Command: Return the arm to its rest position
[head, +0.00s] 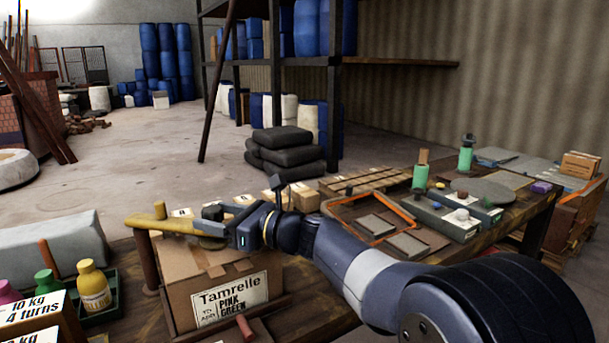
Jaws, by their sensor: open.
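My arm reaches in from the lower right across the workbench (345,318). My gripper (212,226) is above the cardboard box labelled "Tamrelle PINK GREEN" (190,290). Its fingers are small and partly hidden by the wrist; it is open. A yellow-brown bar (165,224) lies just left of the gripper, atop an upright brown post (146,262). I cannot tell whether the gripper touches the bar or the box.
A green tray (112,302) holds a yellow bottle (94,288) and a green one (48,284) at left. An orange-edged tray (345,208) and a grey block with knobs (440,218) stand behind my arm. Stacked dark sacks (285,152) lie on the floor beyond.

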